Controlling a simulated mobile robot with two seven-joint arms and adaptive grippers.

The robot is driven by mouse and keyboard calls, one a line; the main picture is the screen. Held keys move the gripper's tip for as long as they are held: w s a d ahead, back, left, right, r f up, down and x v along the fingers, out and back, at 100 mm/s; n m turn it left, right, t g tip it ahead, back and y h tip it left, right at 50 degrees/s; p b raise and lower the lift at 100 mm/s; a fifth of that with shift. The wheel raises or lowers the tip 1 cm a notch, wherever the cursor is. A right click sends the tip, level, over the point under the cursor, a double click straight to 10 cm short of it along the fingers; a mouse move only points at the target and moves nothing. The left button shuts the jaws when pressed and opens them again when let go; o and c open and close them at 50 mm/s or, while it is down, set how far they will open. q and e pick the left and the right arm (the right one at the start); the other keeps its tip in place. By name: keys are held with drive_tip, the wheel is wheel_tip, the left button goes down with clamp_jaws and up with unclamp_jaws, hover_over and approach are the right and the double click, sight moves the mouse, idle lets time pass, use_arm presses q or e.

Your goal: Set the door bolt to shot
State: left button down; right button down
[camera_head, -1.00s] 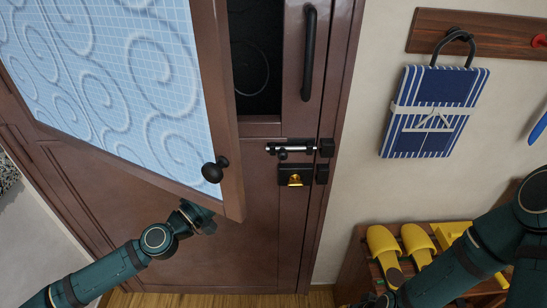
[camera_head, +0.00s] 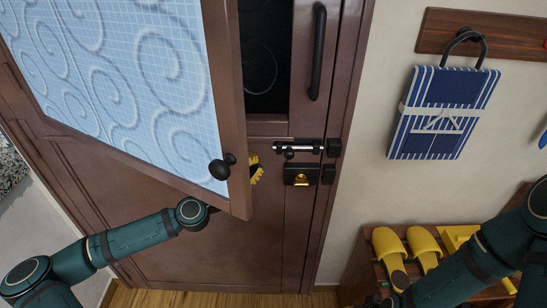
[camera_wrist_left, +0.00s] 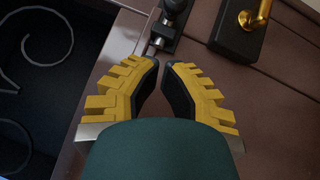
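The door bolt (camera_head: 297,149) is a silver rod in a black mount on the brown door, with a small dark knob hanging under it. A black keeper (camera_head: 333,147) sits to its right; I cannot tell if the rod enters it. The left wrist view shows the bolt's dark end (camera_wrist_left: 168,28) just beyond the fingertips. My left gripper (camera_head: 257,170), with yellow fingers, is left of and below the bolt, partly behind the hinged panel. In the wrist view its fingers (camera_wrist_left: 161,68) are slightly apart and empty. My right arm enters at lower right; its fingers are not visible.
A blue patterned panel (camera_head: 120,85) with a black knob (camera_head: 220,167) stands open over my left forearm. A black lock with a brass turn (camera_head: 301,176) is below the bolt. A handle (camera_head: 318,52) is above. Yellow slippers (camera_head: 390,247) stand on a rack at lower right.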

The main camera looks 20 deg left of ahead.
sight(290, 158)
use_arm(q)
drive_tip(key=w+d, duration=0.1)
drive_tip(key=w+d+r, duration=0.1)
drive_tip(key=d, duration=0.1)
drive_tip(key=shift+w+d, duration=0.1)
drive_tip(key=shift+w, duration=0.1)
drive_tip(key=shift+w+d+r, duration=0.2)
drive_tip(key=shift+d, duration=0.5)
drive_tip(key=d, duration=0.2)
drive_tip(key=w+d, duration=0.1)
drive_tip(key=d, duration=0.1)
drive_tip(key=shift+w+d+p, duration=0.2)
drive_tip(key=shift+d+p, duration=0.05)
drive_tip(key=shift+p, duration=0.1)
drive_tip(key=shift+a+f, duration=0.1)
